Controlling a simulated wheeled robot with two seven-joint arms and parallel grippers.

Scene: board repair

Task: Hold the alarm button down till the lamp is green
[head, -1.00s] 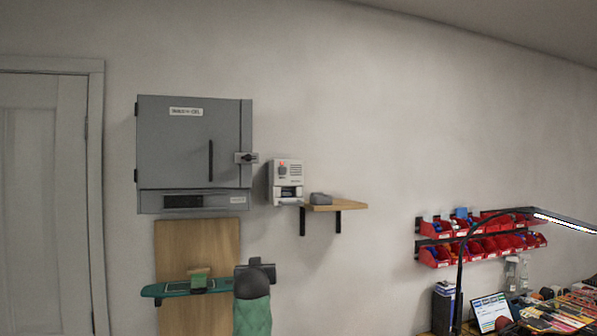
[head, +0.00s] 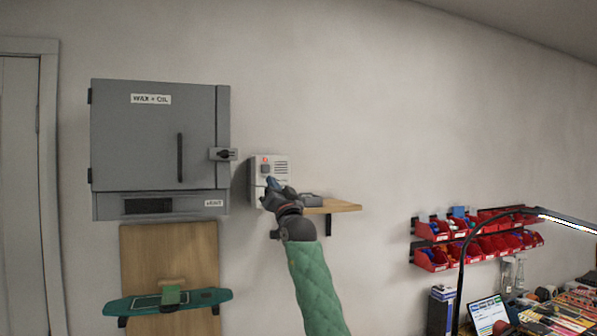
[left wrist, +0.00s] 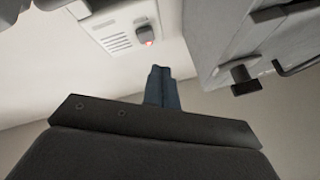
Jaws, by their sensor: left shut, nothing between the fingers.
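The alarm box (head: 257,178) is a pale wall unit with a speaker grille and a small grey button (head: 265,169). A red light (head: 265,159) shows just above the button. In the left wrist view the box (left wrist: 118,27) is at the top, with its dark grey button (left wrist: 142,33) and the red glow (left wrist: 148,43) beside it. My left gripper (head: 272,183) is shut and empty, in front of the box and a little below the button. Its blue-grey fingers (left wrist: 160,72) point towards the box, apart from the button in the wrist view. They hide the lower front of the box in the head view. My right gripper is out of view.
A grey wall cabinet (head: 155,140) with a protruding latch (head: 224,154) stands left of the box. A wooden shelf (head: 340,206) with a grey object (head: 312,199) juts out at lower right. A green board (head: 205,297) hangs below the cabinet.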

